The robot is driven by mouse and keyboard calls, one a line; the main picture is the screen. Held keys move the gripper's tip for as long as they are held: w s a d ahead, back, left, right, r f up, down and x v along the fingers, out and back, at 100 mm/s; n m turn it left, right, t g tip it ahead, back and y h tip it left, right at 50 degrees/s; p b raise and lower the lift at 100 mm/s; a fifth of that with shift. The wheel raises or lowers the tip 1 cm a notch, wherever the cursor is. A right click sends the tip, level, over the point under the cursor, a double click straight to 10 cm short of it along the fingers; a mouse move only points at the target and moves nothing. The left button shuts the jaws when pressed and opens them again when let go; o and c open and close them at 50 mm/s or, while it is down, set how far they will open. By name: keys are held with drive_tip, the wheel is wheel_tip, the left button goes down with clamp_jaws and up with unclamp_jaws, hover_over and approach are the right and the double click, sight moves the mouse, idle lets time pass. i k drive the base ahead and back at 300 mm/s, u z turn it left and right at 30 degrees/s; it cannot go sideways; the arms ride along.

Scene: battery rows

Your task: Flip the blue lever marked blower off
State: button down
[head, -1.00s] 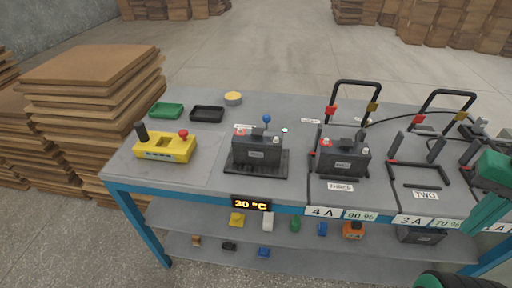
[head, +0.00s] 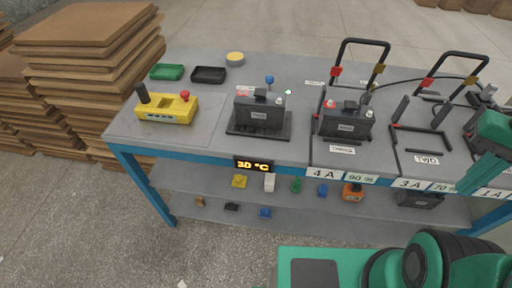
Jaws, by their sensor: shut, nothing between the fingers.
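The blue lever (head: 269,79) has a round blue knob on a short stem and stands near the back of the bench, behind a dark battery (head: 258,112). The battery hides its lower part, and I cannot tell which way the lever is thrown. A small pale light (head: 288,92) shows just right of it. A white label is partly visible left of it, too small to read. My gripper (head: 487,91) is at the right edge, at the end of my green arm, far to the right of the lever. Its fingers are small and partly cut off; it appears shut and empty.
A second battery (head: 343,120) stands right of the first, with black upright handles (head: 360,42) and a cable (head: 425,78) behind it. A yellow control box (head: 166,108), green tray (head: 167,72) and black tray (head: 209,75) sit left.

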sight(270, 79)
drive_tip(key=k, duration=0.6)
drive_tip(key=u, duration=0.55)
drive_tip(key=i, duration=1.1)
drive_tip(key=z, duration=0.15)
